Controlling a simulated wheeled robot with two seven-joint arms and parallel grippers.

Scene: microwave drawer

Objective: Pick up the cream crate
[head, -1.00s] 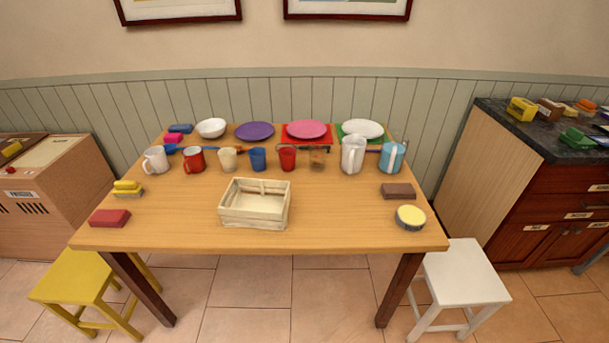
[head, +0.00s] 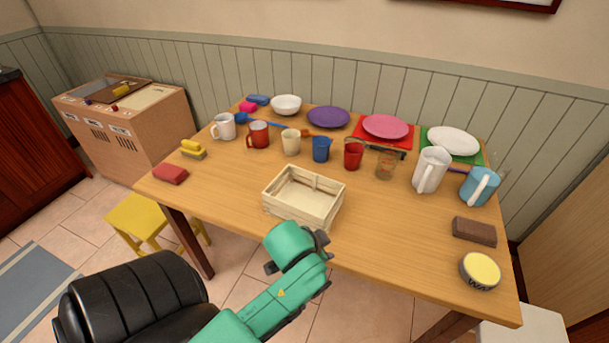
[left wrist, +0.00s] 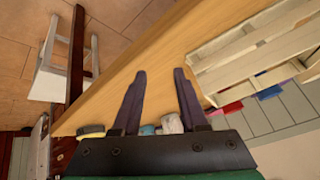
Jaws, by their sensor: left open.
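The cream crate (head: 304,197) is an open, slatted wooden box. It stands upright and empty near the front edge of the wooden table (head: 400,233). My left gripper (head: 318,242) is at the table's front edge, just in front of the crate and apart from it. My own green wrist hides most of it in the head view. In the left wrist view the gripper (left wrist: 158,76) shows two dark fingers, spread and empty. The crate (left wrist: 245,55) is to the right of the fingers there. My right gripper is in neither view.
Several mugs, such as a blue one (head: 321,149), and a white pitcher (head: 431,169) stand behind the crate. A red block (head: 170,174) lies at the left, a brown block (head: 474,230) at the right. The table beside the crate is clear.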

